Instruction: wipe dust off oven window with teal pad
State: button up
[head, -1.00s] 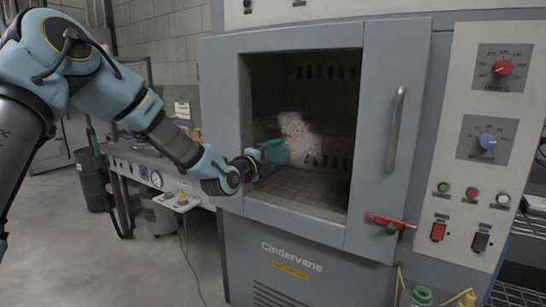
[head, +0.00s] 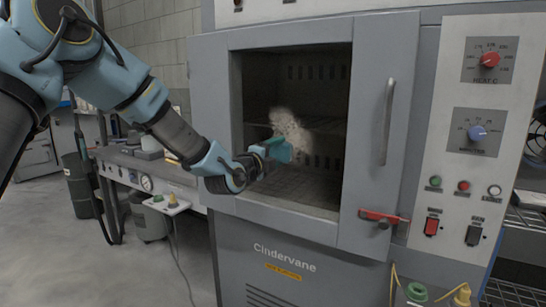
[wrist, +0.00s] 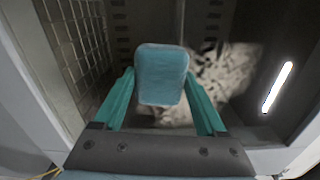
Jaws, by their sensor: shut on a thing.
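The oven window (head: 325,75) is a dark pane in the grey oven door. A pale, speckled dust patch (head: 293,130) lies on its middle and also shows in the wrist view (wrist: 228,72). My gripper (head: 258,162) is shut on the teal pad (head: 279,150), which stands at the lower left edge of the dust. In the wrist view the pad (wrist: 161,75) sits between the teal fingers and covers part of the patch to its right. Whether the pad touches the glass, I cannot tell.
A vertical door handle (head: 387,120) and a red latch (head: 380,217) are right of the window. The control panel (head: 477,130) with knobs and switches is farther right. A workbench (head: 150,170) and a dark drum (head: 78,185) stand at the left.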

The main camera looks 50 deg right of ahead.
aim_at(287, 154)
jog(key=shift+s+d+f+b, duration=0.1)
jog(key=shift+s+d+b, duration=0.1)
jog(key=shift+s+b, duration=0.3)
jog(key=shift+s+d+b, duration=0.2)
jog(key=shift+s+b, duration=0.1)
jog(key=shift+s, duration=0.35)
jog(key=shift+s+d, duration=0.1)
jog(key=shift+s, duration=0.25)
